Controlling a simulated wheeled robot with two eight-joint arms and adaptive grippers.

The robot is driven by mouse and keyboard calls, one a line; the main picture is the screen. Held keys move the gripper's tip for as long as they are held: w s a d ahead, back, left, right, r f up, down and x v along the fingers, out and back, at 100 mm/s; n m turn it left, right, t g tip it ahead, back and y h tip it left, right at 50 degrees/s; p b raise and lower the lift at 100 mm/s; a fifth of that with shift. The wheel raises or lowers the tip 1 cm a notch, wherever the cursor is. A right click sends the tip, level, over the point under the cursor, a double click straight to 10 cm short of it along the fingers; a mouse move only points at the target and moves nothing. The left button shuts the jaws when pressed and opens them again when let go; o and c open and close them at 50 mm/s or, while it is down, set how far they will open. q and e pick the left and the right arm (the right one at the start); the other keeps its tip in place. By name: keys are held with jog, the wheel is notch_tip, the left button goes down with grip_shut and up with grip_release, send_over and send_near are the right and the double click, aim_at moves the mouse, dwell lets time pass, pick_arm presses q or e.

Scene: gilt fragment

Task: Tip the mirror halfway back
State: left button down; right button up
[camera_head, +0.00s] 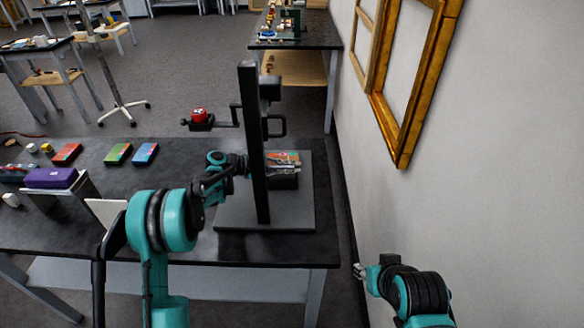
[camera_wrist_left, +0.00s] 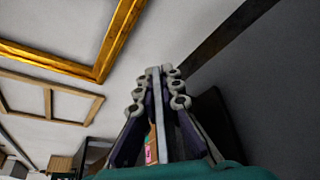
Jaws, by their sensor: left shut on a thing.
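A tall, narrow black upright (camera_head: 253,145) stands on a dark base plate (camera_head: 240,215) on the black-topped table. No reflecting face shows, so I cannot tell for sure which part is the mirror. My left gripper (camera_head: 242,164) reaches in from the left to the upright at mid-height; its tips are partly hidden there. In the left wrist view my left gripper (camera_wrist_left: 158,76) is shut on a thin grey strip (camera_wrist_left: 164,110), seen edge-on between the fingers. My right gripper (camera_head: 361,270) hangs low at the right, off the table; its fingers are too small to read.
Small boxes (camera_head: 117,153) and a purple case (camera_head: 50,178) lie on the left of the table (camera_head: 190,160). A gilt frame (camera_head: 405,150) hangs on the right wall, close to the table.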

dwell(0.4)
pick_arm(q)
jog(key=c, duration=1.7)
grip_release()
jog(key=v, duration=1.2)
jog(key=shift+s+f, duration=0.1)
jog(key=shift+f, duration=0.05)
